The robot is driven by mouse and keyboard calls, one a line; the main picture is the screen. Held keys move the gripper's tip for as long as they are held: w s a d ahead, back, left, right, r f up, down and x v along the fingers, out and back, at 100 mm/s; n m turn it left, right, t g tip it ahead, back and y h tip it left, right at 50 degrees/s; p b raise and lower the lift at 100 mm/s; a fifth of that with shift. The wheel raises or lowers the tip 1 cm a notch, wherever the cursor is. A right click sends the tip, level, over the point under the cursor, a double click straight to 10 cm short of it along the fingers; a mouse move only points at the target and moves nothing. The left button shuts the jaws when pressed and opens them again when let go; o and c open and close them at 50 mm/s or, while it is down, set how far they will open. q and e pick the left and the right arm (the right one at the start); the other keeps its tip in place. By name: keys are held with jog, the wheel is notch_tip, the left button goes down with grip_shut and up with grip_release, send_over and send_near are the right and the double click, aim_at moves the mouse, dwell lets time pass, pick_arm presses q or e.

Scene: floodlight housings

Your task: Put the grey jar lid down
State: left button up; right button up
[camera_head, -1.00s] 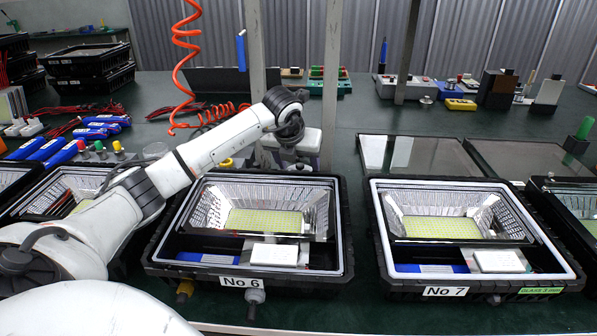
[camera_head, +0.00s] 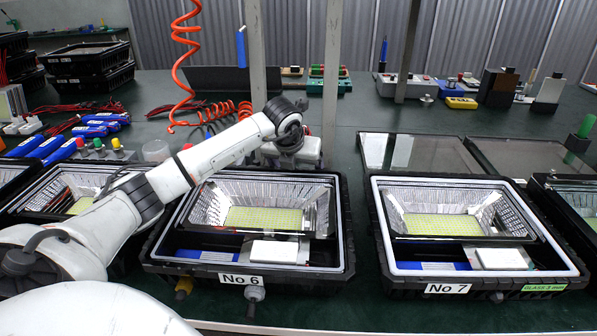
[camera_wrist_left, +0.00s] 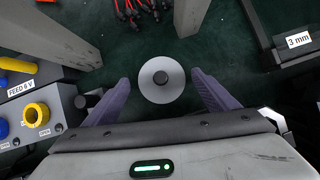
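The grey jar lid (camera_wrist_left: 150,92), a pale disc with a dark round knob at its centre, shows in the left wrist view against the dark green bench. My left gripper (camera_wrist_left: 160,76) is open, with one purple finger on each side of the lid and a visible gap to both. The lid appears to lie on the bench, though its exact height is hard to tell. In the head view my left arm reaches over the housings; its fingers and the lid are hidden there. My right gripper is not in view.
Grey posts (camera_wrist_left: 190,15) stand close to the lid. A control box (camera_wrist_left: 48,118) with a yellow ring is at left, and a black frame marked 3 mm (camera_wrist_left: 290,48) at right. Housings No 6 (camera_head: 345,235) and No 7 (camera_head: 560,250) stand at the bench front.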

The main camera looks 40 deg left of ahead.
pick_arm(q)
jog(key=shift+d, duration=0.15)
jog(key=shift+r, duration=0.25)
jog(key=p+v, duration=0.1)
jog(key=v, duration=1.1)
jog(key=shift+r, duration=0.35)
jog(key=shift+p, duration=0.35)
